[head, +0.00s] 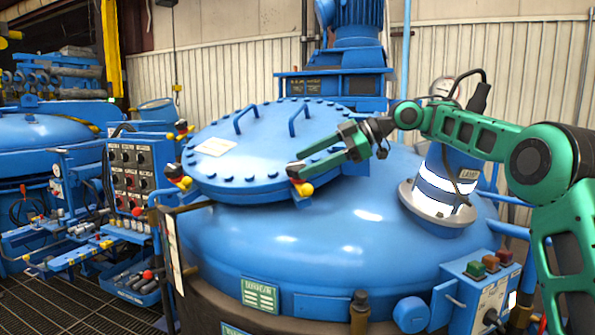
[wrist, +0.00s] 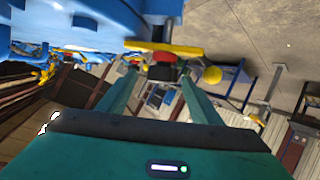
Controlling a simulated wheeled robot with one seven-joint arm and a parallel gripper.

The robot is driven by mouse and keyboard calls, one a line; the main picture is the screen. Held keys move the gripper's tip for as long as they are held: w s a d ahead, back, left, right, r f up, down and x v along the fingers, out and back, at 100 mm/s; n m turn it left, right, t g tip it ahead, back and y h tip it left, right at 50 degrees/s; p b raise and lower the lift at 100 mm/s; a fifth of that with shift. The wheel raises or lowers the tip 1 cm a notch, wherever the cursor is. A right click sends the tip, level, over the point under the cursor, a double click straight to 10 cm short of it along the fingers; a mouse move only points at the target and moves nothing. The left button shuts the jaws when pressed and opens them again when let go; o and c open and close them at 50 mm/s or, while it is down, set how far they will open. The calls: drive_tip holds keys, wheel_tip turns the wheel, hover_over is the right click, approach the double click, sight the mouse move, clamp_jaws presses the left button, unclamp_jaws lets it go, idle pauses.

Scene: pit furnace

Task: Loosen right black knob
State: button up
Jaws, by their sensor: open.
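The right clamp (head: 300,184) sits at the front edge of the round blue lid (head: 250,150). It has yellow, red and black parts. In the wrist view its black knob (wrist: 162,74) shows small between my fingertips, below a red part (wrist: 163,58) and a yellow bar (wrist: 150,47). A yellow ball (wrist: 212,75) is right of it. My gripper (head: 297,164) is open, its green fingers pointing left and down over the lid's front edge close to the clamp. The fingers also show in the wrist view (wrist: 160,80). I cannot tell whether they touch the knob.
Two blue handles (head: 270,119) stand on the lid. A push-button box (head: 485,285) stands at front right. A panel of black knobs (head: 132,170) is at left, beside another clamp (head: 180,182).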

drive_tip(key=v, duration=0.6)
drive_tip(key=shift+d, duration=0.25)
drive_tip(key=shift+w+r, duration=0.1)
drive_tip(key=s+d+f+m+t+h, duration=0.1)
drive_tip(key=s+d+f+m+h, duration=0.4)
drive_tip(key=d+f+m, duration=0.35)
drive_tip(key=s+d+f+m+t+h, duration=0.2)
drive_tip(key=s+d+f+m+h, duration=0.3)
drive_tip(key=d+f+m, duration=0.4)
drive_tip(key=s+d+f+m+g, duration=0.1)
drive_tip(key=s+d+f+m, duration=0.2)
drive_tip(key=s, duration=0.8)
drive_tip(key=s+d+f+m+g+h, duration=0.1)
drive_tip(key=s+d+f+m, duration=0.3)
drive_tip(key=s+d+f, duration=0.3)
drive_tip(key=s+d+f+m+g+h, duration=0.1)
drive_tip(key=s+d+f, duration=0.4)
drive_tip(key=s, duration=1.2)
drive_tip(key=shift+s+d+f+m+g, duration=0.2)
drive_tip(key=shift+d+m+g, duration=0.4)
drive_tip(key=shift+d+m, duration=0.55)
drive_tip(key=shift+a, duration=0.15)
